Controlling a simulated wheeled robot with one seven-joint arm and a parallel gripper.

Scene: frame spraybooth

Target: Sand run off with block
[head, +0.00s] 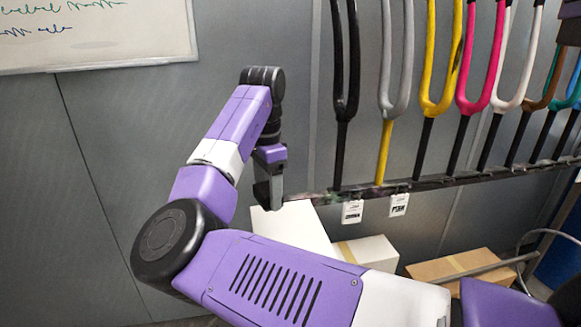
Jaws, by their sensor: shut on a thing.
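My gripper (269,193) points down near the left end of the dark rail. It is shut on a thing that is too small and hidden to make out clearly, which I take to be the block. Painted forks stand in a row along the rail: a black fork (344,70) nearest the gripper, then a grey fork (396,70), a yellow fork (443,60), a pink fork (481,60) and others. The gripper is left of the black fork and apart from it. I cannot make out a paint run on any fork.
The dark rail (450,181) runs to the right, with white tags (399,203) hanging from it. A white box (293,226), another pale box (366,256) and a brown carton (463,266) sit below. A whiteboard (95,30) hangs on the grey wall at upper left.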

